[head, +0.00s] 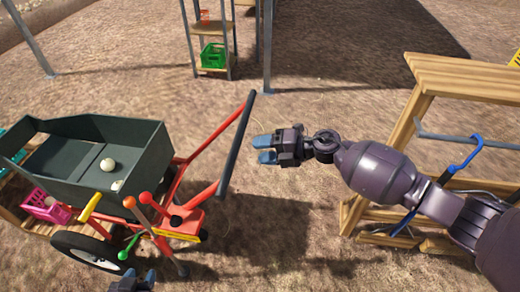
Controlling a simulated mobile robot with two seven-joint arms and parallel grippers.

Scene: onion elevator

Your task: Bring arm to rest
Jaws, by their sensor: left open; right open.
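My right gripper (262,149) is open and empty, with its two blue fingertips apart. Its arm reaches in from the right, and the gripper hangs above bare ground just right of the machine's black handle bar (236,145). My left gripper (139,278) shows only in part at the bottom edge, below the machine's levers. Its fingertips are apart and nothing shows between them. The rest of the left arm is out of the picture.
A machine with a dark green hopper (145,150) and red frame stands at left; two pale onions (107,164) lie in it. A pink crate (45,207) is beside it. A wooden frame (455,75) stands at right. A shelf holds a green crate (213,56). Central ground is clear.

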